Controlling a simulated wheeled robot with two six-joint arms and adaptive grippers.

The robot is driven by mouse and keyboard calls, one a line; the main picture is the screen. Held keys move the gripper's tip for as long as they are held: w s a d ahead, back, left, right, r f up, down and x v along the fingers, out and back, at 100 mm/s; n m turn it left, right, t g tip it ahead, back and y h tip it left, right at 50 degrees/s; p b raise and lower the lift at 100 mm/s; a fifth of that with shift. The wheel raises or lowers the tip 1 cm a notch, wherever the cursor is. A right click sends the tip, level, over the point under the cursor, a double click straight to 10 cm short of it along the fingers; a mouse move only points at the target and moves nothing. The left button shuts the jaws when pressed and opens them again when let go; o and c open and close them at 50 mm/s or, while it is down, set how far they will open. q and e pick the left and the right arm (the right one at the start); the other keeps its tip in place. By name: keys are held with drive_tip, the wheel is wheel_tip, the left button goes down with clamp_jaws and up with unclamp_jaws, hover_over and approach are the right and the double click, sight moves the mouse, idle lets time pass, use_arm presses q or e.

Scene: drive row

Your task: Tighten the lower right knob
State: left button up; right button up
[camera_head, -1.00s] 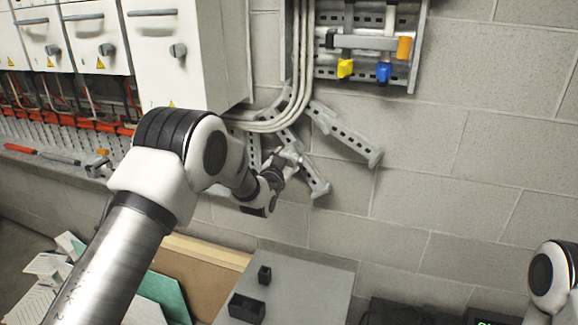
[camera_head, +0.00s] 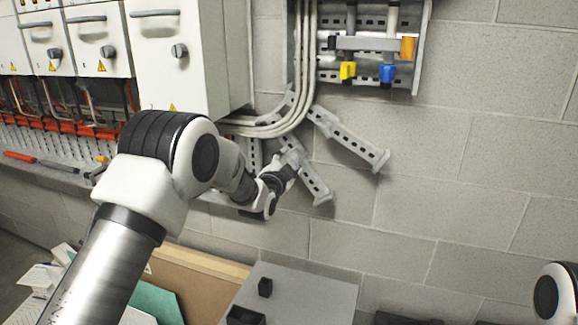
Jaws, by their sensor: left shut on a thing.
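My left gripper (camera_head: 289,163) is small and partly hidden by its own wrist, in front of the grey slotted struts at the wall. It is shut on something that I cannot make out. No lower right knob can be told clearly at its fingertips. Dark grey knobs show on the white cabinets, one on the nearest door (camera_head: 180,51) and one on the door to its left (camera_head: 107,51). A yellow handle (camera_head: 347,70) and a blue handle (camera_head: 387,73) hang on the wall panel, apart from the gripper. My right gripper is out of view.
Slotted struts (camera_head: 350,143) stick out from the block wall beside my left gripper. Pale cables (camera_head: 297,110) curve just above it. The wall at right is bare.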

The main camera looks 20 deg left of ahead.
use_arm(q)
drive_tip(key=shift+f, duration=0.1)
drive_tip(key=o, duration=1.2)
drive_tip(key=shift+c, duration=0.2)
drive_tip(key=shift+s+d, duration=0.1)
drive_tip(key=s, duration=1.2)
drive_tip(key=shift+a, duration=0.2)
